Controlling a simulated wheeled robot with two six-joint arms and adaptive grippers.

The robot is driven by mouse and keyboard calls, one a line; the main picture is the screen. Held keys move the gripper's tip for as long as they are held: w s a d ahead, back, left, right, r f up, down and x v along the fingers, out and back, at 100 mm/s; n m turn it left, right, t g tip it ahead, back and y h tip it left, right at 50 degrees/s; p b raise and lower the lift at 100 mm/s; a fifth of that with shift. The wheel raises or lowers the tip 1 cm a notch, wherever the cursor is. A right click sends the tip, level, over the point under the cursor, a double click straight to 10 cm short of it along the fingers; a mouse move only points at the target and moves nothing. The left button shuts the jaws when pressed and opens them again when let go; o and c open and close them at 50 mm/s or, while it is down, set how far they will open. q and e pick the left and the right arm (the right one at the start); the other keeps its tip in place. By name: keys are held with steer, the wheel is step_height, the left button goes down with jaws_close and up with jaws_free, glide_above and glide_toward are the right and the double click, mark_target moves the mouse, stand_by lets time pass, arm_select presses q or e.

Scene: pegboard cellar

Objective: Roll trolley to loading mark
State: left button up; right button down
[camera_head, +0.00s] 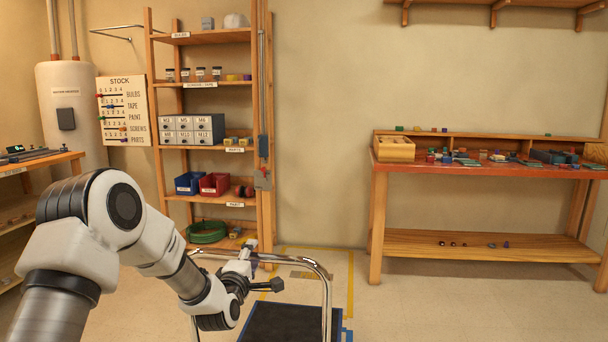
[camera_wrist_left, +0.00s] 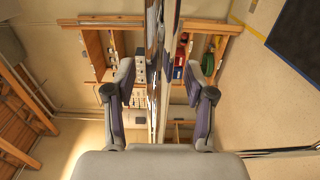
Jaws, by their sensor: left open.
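The trolley shows low in the head view, with a chrome push handle (camera_head: 322,272) and a dark deck (camera_head: 285,325) with blue edges. The loading mark, a yellow tape outline (camera_head: 350,285) on the floor, lies beyond the trolley. My left gripper (camera_head: 262,270) is at the handle's top bar. In the left wrist view, my left gripper (camera_wrist_left: 161,90) has its fingers apart, and the chrome handle bar (camera_wrist_left: 163,60) runs between them. I cannot tell whether a finger touches it. The deck (camera_wrist_left: 300,35) shows at upper right there. My right gripper is out of view.
A wooden shelf rack (camera_head: 200,87) with bins stands against the back wall, beyond my left arm. A red-topped workbench (camera_head: 480,170) with small parts stands at right. A water heater (camera_head: 68,110) is at back left. Floor between trolley and workbench is clear.

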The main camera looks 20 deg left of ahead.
arm_select(q)
steer(key=b+v, duration=0.1)
steer(key=v, duration=1.1)
steer(key=s+d+f+m+g+h, duration=0.1)
steer(key=s+d+f+m+g, duration=0.15)
steer(key=f, duration=0.65)
steer(key=s+d+f+m+g+h, duration=0.1)
steer(key=s+d+f+g, duration=0.2)
steer(key=f, duration=0.7)
steer(key=s+d+f+m+g+h, duration=0.1)
steer(key=s+d+f+m+g, duration=0.2)
steer(key=f, duration=0.6)
steer(key=s+d+f+m+g+h, duration=0.1)
steer(key=s+d+f+m+g, duration=0.15)
steer(key=s+f, duration=0.45)
steer(key=s+d+f+m+g, duration=0.2)
steer(key=s+f+m, duration=0.15)
steer(key=s, duration=0.55)
steer(key=s+f+m+g, duration=0.2)
steer(key=s+m+g, duration=0.2)
steer(key=s+m, duration=0.4)
step_height(320, 180, up, 23)
steer(key=s+p, duration=0.1)
steer(key=p, duration=2.2)
steer(key=shift+d+g, duration=0.15)
steer(key=shift+g, duration=0.15)
steer(key=shift+s+r, duration=0.1)
